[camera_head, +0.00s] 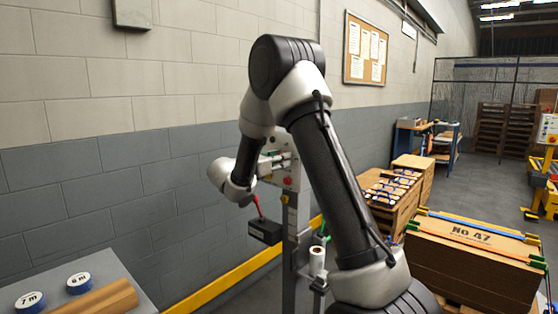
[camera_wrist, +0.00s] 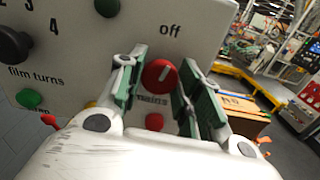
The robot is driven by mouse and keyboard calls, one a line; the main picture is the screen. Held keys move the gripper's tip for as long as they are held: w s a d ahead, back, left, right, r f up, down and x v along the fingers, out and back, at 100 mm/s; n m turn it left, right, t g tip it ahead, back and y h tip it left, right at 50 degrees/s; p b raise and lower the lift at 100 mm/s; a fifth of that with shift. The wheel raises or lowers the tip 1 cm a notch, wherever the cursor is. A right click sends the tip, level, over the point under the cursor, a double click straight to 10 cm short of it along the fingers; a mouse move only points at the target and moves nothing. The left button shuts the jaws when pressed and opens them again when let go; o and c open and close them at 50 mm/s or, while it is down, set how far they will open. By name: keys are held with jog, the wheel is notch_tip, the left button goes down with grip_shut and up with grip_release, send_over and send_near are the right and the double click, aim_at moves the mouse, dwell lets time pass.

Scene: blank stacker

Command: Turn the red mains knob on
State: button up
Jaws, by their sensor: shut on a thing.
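The red mains knob (camera_wrist: 157,76) is on a pale grey panel (camera_wrist: 205,30) in the wrist view, with the word "mains" just below it. The white mark on the knob points up and to the right, towards the word "off". My gripper (camera_wrist: 160,84) has one green-padded finger on each side of the knob and is shut on it. In the head view my arm reaches to the panel (camera_head: 290,172) on the grey post. The knob and my fingertips cannot be made out there.
A black knob (camera_wrist: 14,46) marked "film turns", a green button (camera_wrist: 30,98) and a red button (camera_wrist: 154,122) are on the same panel. A black box (camera_head: 265,231) is beside the post. Stacked boards (camera_head: 470,240) stand to the right.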

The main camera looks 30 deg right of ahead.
jog(key=shift+f+m, duration=0.1)
jog(key=shift+m, duration=7.5)
jog(key=shift+s, duration=0.1)
jog(key=o, duration=1)
jog(key=shift+a, duration=0.1)
jog(key=v, duration=1.1)
jog(key=shift+s+a, duration=0.15)
jog(key=shift+a, duration=0.25)
